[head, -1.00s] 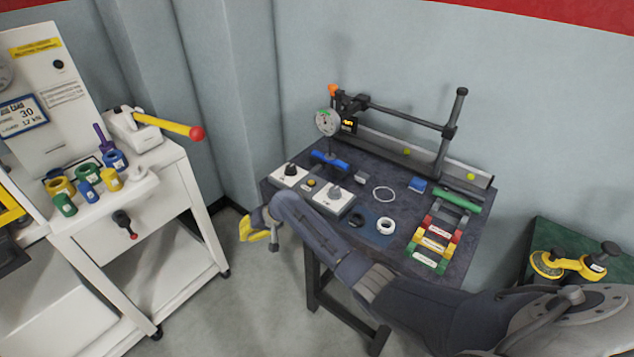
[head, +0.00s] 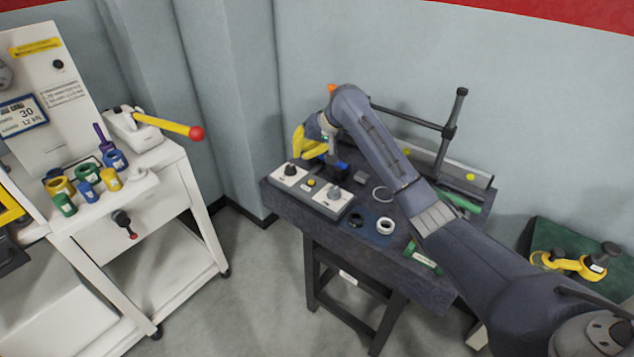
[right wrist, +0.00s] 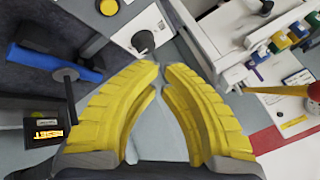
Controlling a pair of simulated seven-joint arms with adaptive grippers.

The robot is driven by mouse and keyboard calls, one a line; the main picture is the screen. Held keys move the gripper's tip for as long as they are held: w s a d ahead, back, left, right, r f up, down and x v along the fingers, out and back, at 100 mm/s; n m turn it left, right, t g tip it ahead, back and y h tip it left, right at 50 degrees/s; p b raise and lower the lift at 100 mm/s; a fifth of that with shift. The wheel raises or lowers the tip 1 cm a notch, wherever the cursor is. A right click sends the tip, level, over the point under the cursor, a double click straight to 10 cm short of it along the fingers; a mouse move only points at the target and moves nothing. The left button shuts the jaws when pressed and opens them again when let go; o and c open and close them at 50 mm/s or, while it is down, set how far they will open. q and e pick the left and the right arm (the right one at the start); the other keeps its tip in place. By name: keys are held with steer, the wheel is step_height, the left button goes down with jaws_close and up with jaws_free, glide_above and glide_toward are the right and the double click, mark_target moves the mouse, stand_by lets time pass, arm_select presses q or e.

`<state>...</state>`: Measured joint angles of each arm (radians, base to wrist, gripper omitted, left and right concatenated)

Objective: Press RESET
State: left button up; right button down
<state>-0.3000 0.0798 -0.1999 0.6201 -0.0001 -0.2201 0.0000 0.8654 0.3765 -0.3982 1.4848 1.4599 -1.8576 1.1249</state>
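A small black box with a glowing orange RESET display (right wrist: 47,134) is at the lower left of the right wrist view, beside my yellow fingers. In the head view my arm hides this box. My right gripper (head: 306,142) is above the back left of the dark table; its fingertips (right wrist: 161,68) nearly meet, with nothing between them. It is apart from the display. A blue fixture (right wrist: 50,62) with a grey stem stands close by. A yellow and dark part (head: 10,213) at the left edge may be my left gripper; it is cut off.
A rail and posts stand behind. A white cart (head: 150,195) with coloured cups stands left, across open floor.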

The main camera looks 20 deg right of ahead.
steer(key=shift+s+d+r, duration=0.1)
steer(key=shift+d+r, duration=0.5)
steer(key=shift+d, duration=0.1)
steer(key=shift+f, duration=0.1)
glide_toward(301, 179)
steer(key=shift+w+a+f, duration=1.3)
steer(key=shift+w+f, duration=0.1)
steer(key=shift+f, duration=0.1)
steer(key=shift+f, duration=0.2)
stand_by(0.6)
steer(key=shift+f, duration=0.25)
steer(key=shift+f, duration=0.4)
stand_by(1.0)
steer(key=shift+r, duration=0.85)
